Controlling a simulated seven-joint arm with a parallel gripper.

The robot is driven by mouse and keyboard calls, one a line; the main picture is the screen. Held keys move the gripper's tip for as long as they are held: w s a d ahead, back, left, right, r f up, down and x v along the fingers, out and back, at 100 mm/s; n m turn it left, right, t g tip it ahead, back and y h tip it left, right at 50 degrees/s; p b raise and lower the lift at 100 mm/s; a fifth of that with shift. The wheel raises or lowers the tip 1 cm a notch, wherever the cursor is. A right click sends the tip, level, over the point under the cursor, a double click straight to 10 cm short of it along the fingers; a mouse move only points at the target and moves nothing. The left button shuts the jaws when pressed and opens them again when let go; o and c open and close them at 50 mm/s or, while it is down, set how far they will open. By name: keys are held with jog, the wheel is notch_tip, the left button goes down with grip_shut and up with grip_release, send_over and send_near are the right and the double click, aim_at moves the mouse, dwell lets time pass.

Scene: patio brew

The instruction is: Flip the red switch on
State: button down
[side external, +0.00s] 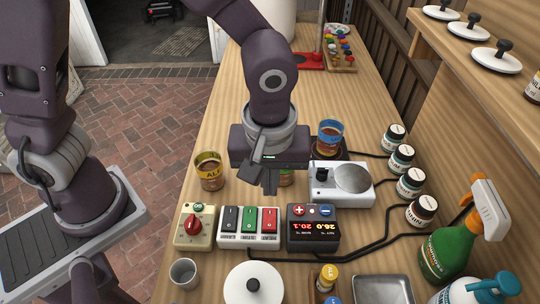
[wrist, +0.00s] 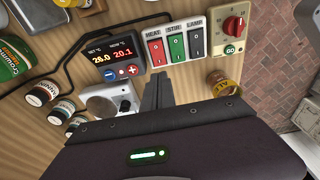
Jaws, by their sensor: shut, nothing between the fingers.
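The red switch (side external: 269,220) is the rightmost of three rockers on a white switch box (side external: 248,241) in the side view. In the wrist view the red switch (wrist: 156,51) is the leftmost, under the label HEAT. A green and a black rocker sit beside it. I cannot tell for sure which way the red rocker is tipped. My gripper (side external: 270,190) is shut and empty, pointing down just behind the switch box. In the wrist view its fingertips (wrist: 158,78) are close to the red switch; I see no clear contact.
A temperature display box (side external: 313,231) and a cream box with a red dial (side external: 194,226) flank the switches. A hotplate (side external: 341,185), an amber jar (side external: 209,171) and several bottles (side external: 410,183) stand nearby. Black cables run along the right. A white lid (side external: 253,285) lies in front.

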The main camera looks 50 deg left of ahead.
notch_tip(320, 180, up, 8)
jog(key=shift+w+a+f, duration=0.15)
jog(key=shift+w+a, duration=0.15)
jog(key=shift+a, duration=0.05)
jog(key=s+a+r+m+t+h, duration=0.1)
jog(key=s+a+r+m+t, duration=0.3)
jog(key=s+a+r+m, duration=0.3)
jog(key=s+a+m, duration=0.2)
jog(key=s+a, duration=0.2)
jog(key=a, duration=0.2)
jog(key=shift+s+a+t, duration=0.2)
jog(key=shift+a+t, duration=0.1)
jog(key=shift+a, duration=0.1)
